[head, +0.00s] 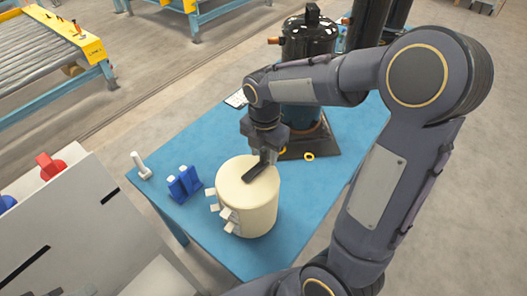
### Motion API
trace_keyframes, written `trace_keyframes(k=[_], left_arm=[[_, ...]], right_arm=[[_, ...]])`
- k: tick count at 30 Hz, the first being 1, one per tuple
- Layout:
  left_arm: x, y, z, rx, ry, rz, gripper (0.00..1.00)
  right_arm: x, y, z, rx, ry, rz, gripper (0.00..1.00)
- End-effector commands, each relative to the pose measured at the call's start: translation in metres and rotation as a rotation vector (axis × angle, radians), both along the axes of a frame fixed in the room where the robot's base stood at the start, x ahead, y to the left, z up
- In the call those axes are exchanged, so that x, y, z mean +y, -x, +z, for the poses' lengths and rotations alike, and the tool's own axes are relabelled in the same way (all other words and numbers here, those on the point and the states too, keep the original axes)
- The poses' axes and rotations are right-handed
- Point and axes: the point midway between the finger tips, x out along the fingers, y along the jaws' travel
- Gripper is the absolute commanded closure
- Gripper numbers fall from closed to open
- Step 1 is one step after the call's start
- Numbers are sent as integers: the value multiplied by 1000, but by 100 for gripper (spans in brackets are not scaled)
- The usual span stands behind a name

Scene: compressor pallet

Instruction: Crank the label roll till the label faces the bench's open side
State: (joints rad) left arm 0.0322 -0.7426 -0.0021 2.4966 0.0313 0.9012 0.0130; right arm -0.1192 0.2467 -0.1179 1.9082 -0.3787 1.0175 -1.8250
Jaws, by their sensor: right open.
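The label roll (258,207) is a cream upright cylinder on the blue bench (215,247). Several small white tabs (229,217) stick out from its left and front-left side; I cannot tell which is the label. A dark bar (253,172), apparently the crank, lies across the roll's top. My right gripper (268,158) points down over the top of the roll, at the bar's far end. It is open; whether its fingers touch the bar is hard to see. My left gripper is out of view.
A black compressor (308,42) stands behind the roll, with a yellow ring (309,156) near its base. Left of the roll are a blue holder (184,184) and a white handle-like piece (141,165). A grey cabinet (75,225) stands at the left. The bench's front is clear.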

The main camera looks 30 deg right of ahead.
Motion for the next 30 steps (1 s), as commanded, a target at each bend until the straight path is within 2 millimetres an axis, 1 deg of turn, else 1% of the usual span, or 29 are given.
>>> trace_keyframes(k=[3,10,11,18,20,30], left_arm=[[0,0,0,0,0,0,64],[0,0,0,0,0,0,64],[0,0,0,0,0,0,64],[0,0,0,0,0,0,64],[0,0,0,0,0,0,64],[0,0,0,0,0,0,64]], right_arm=[[0,0,-6,-1,0,0,59],[0,0,-6,-1,0,-1,59],[0,0,-6,-1,0,-1,61],[0,0,-6,-2,-1,-1,93],[0,0,-6,-2,-1,-1,100],[2,-1,-6,-2,-1,-3,100]])
